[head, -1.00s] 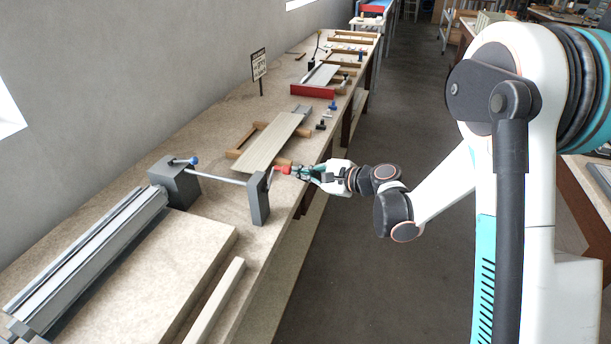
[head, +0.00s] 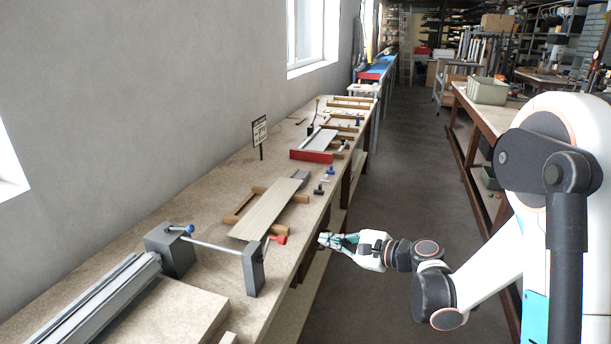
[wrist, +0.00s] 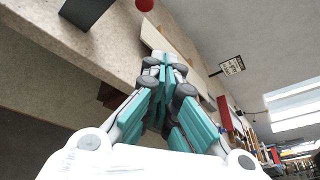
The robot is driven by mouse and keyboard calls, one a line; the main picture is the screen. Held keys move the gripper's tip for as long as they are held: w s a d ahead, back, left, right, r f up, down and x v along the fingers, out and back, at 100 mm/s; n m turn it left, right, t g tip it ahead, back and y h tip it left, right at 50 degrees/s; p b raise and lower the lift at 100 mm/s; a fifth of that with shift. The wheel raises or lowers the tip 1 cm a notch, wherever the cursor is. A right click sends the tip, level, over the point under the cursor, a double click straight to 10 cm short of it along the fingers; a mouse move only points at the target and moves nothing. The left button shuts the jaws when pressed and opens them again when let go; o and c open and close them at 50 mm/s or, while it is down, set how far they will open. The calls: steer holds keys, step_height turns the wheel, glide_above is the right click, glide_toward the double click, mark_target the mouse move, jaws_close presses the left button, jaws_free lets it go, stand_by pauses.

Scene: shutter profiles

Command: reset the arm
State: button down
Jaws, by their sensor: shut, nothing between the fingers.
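My gripper (head: 324,240) is shut and empty, just off the front edge of the long workbench in the head view, over the aisle. In the wrist view its teal and grey fingers (wrist: 165,66) are together with nothing between them. My white arm reaches in from the right. The red handle (head: 278,239) beside the grey upright of the clamp fixture lies to the left of my gripper, apart from it. The red handle also shows at the top of the wrist view (wrist: 145,5).
The workbench (head: 217,208) holds a grey two-post fixture (head: 254,270), a pale board (head: 268,208) on wooden supports, a red block (head: 311,156) and a small sign (head: 260,132). Another bench (head: 468,105) stands right of the aisle. The aisle floor (head: 395,190) is clear.

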steer(key=w+d+r+m+t+h, duration=0.1)
steer(key=d+r+m+t+h, duration=0.2)
steer(key=r+m, duration=0.6)
steer(key=w+d+r+m+t+h, duration=0.1)
steer(key=d+r+m+t+h, duration=0.15)
steer(key=r+m+t, duration=0.6)
steer(key=s+d+r+m+g+h, duration=0.1)
steer(key=s+d+r+m+h, duration=0.3)
steer(key=m, duration=0.4)
steer(key=s+d+r+m+g+h, duration=0.1)
steer(key=d+r+m+h, duration=0.15)
steer(key=d+m, duration=0.35)
steer(key=s+a+f+m+g, duration=0.1)
steer(key=s+f+m+g, duration=0.3)
steer(key=s+m, duration=0.3)
steer(key=s+a+f+m+g, duration=0.2)
steer(key=s+f+m+g, duration=0.1)
steer(key=s+f+m, duration=0.4)
steer(key=s+a+f+m+g, duration=0.1)
steer(key=s+f+m+g, duration=0.3)
steer(key=s+m, duration=0.5)
steer(key=s+f, duration=0.2)
steer(key=s, duration=0.1)
steer(key=shift+s+a+f+g, duration=0.2)
steer(key=shift+s+f+g, duration=0.05)
steer(key=shift+s+g, duration=0.1)
steer(key=shift+w, duration=0.1)
